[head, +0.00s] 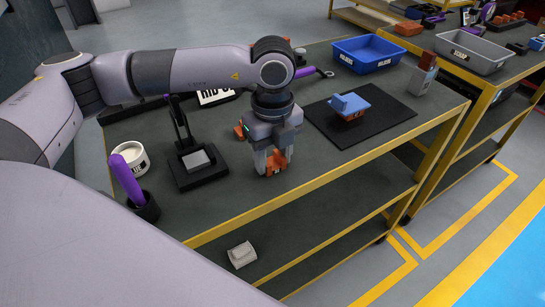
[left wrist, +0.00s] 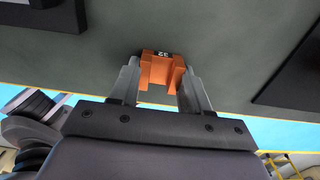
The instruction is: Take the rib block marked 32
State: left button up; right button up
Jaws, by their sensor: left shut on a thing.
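The copper-orange rib block marked 32 (left wrist: 160,71) is between the fingers of my left gripper (left wrist: 158,85), and its dark label shows in the left wrist view. In the head view my left gripper (head: 275,160) points down near the front edge of the table, shut on the same rib block (head: 275,168). I cannot tell whether the block touches the table top. A second orange piece (head: 239,131) is partly hidden just behind the gripper. My right gripper is not in view.
A black mat (head: 385,122) to the right bears a blue-topped orange block (head: 350,106). A blue bin (head: 367,54) stands at the back, a grey scrap bin (head: 470,50) on the neighbouring table. A black stand (head: 188,180), white cup (head: 131,160) and purple-handled tool (head: 127,178) stand left.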

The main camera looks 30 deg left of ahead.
aim_at(273, 163)
pick_arm(q)
notch_tip(273, 163, up, 20)
dwell(0.5)
jog(key=o, duration=0.6)
jog(key=c, duration=0.6)
